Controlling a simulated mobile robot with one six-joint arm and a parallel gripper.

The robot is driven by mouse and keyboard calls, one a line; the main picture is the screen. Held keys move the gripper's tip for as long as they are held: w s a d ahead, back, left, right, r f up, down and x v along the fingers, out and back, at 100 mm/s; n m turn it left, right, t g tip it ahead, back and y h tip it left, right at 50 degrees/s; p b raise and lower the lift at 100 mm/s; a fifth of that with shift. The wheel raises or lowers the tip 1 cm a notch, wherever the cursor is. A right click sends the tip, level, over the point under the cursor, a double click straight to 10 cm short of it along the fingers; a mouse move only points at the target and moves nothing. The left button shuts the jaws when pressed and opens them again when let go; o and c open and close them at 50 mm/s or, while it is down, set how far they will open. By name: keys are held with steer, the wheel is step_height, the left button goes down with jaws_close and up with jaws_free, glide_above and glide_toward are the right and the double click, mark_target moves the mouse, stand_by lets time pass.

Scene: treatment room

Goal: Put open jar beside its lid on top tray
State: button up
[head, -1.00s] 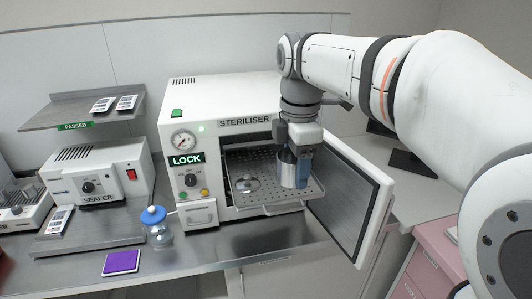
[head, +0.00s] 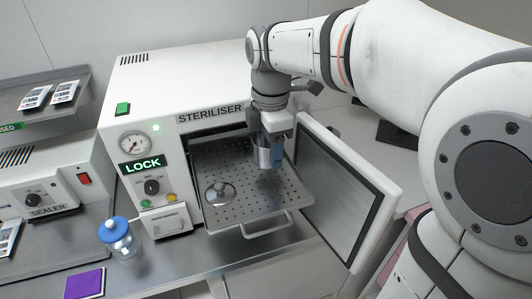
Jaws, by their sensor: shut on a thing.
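The steel jar (head: 262,154) is a shiny, upright cylinder, partly hidden by my gripper. My gripper (head: 270,152) points down and is shut on the jar, with one blue finger showing on its right side. The jar is over the back right part of the perforated tray (head: 243,213), which sticks out of the steriliser. I cannot tell whether its base touches the tray. The round steel lid (head: 220,193), with a knob on top, lies on the left part of the tray, apart from the jar and nearer the front.
The steriliser (head: 172,80) stands open, its door (head: 345,190) swung out to the right of the tray. A blue-capped glass jar (head: 118,240) and a purple pad (head: 86,284) are on the counter at left. The sealer (head: 45,190) is farther left. The tray's middle is free.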

steer(key=shift+s+d+f, duration=0.1)
steer(key=shift+s+f, duration=0.05)
steer(key=shift+f, duration=1.7)
steer(key=shift+f, duration=0.2)
steer(key=o, duration=1.1)
step_height(320, 180, up, 12)
steer(key=shift+r, duration=0.25)
steer(key=shift+f, duration=0.1)
